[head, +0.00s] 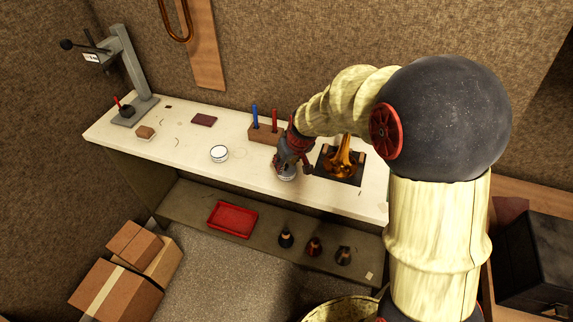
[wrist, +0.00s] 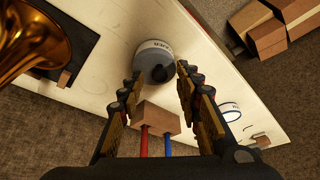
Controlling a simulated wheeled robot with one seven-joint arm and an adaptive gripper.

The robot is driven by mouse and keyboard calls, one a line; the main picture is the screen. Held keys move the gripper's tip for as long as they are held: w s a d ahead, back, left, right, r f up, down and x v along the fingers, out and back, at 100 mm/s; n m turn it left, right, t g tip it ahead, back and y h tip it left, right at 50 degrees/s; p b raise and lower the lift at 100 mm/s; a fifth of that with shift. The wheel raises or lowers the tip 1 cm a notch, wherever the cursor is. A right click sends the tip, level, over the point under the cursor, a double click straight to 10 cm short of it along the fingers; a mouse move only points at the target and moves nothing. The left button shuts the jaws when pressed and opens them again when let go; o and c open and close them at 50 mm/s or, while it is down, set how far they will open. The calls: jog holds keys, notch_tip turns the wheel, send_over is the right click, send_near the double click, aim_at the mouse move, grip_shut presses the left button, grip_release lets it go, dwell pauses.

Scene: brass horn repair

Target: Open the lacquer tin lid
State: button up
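A round tin with a pale grey-blue lid and a dark knob (wrist: 157,54) sits on the white bench beneath my gripper; its label is too small to read for sure. In the head view the tin (head: 286,175) is mostly hidden by my gripper (head: 289,163). In the wrist view my gripper (wrist: 159,78) has its two fingers spread wide, one on each side of the knob, with nothing visibly held between them. I cannot tell whether the fingertips are level with the lid or above it. The lid appears seated on the tin.
A wooden block (head: 264,133) with a red and a blue tool stands close behind. A brass horn (head: 343,160) lies on a dark mat to the right. Another white round tin (head: 219,153) stands left. A red tray (head: 232,220) sits on the lower shelf. The bench's left part has free room.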

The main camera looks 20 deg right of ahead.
jog(key=shift+f, duration=0.1)
jog(key=shift+c, duration=0.7)
jog(key=c, duration=0.7)
grip_shut()
